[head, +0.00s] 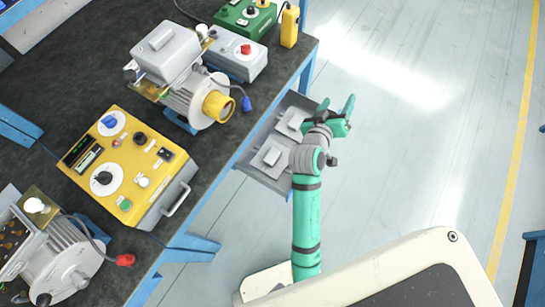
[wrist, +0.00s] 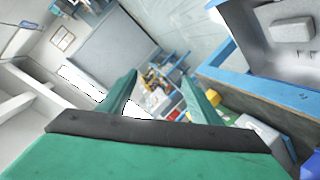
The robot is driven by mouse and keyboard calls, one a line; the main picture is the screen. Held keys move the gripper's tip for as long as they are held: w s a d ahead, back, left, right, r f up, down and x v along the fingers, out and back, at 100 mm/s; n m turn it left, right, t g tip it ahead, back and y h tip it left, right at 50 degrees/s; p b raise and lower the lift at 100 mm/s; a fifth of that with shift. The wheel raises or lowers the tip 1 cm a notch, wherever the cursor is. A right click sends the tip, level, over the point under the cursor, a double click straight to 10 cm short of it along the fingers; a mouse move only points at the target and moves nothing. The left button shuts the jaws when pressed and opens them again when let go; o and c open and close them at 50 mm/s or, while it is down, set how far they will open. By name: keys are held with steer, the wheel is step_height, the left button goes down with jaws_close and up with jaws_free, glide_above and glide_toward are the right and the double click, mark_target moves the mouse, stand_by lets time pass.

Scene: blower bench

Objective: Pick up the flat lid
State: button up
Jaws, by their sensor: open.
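Two flat grey lids with raised blocks lie in the grey tray at the bench's right side in the head view: one at the back (head: 293,121) and one nearer the front (head: 271,157). I cannot tell which is the flat lid of the task. My gripper (head: 337,108) is open and empty, at the right of the tray, partly overlapping its edge in the picture. Both green fingers (wrist: 160,78) show apart in the wrist view, with nothing between them. A grey block on a grey surface (wrist: 292,29) shows at that view's top right.
The dark bench top (head: 60,70) holds a yellow control box (head: 128,165), a motor with a grey terminal box (head: 165,52), another motor (head: 62,250) and a green box (head: 245,18). The tray (head: 243,165) adjoins the blue bench frame. Open floor (head: 420,130) lies to the right.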

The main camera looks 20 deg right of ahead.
steer(key=d+f+m+g, duration=0.1)
steer(key=d+m+g, duration=0.2)
steer(key=m+g, duration=0.1)
steer(key=m+g+y, duration=0.4)
steer(key=g+y, duration=0.2)
steer(key=y, duration=0.5)
glide_above(271, 157)
steer(key=f, duration=1.7)
steer(key=shift+s+d+f, duration=0.1)
steer(key=shift+s+f, duration=0.05)
steer(key=shift+s, duration=0.05)
steer(key=shift+w+f, duration=0.15)
steer(key=shift+f, duration=1.45)
steer(key=shift+w+f, duration=0.1)
steer(key=shift+f, duration=1.45)
steer(key=shift+c, duration=0.4)
steer(key=c, duration=1.1)
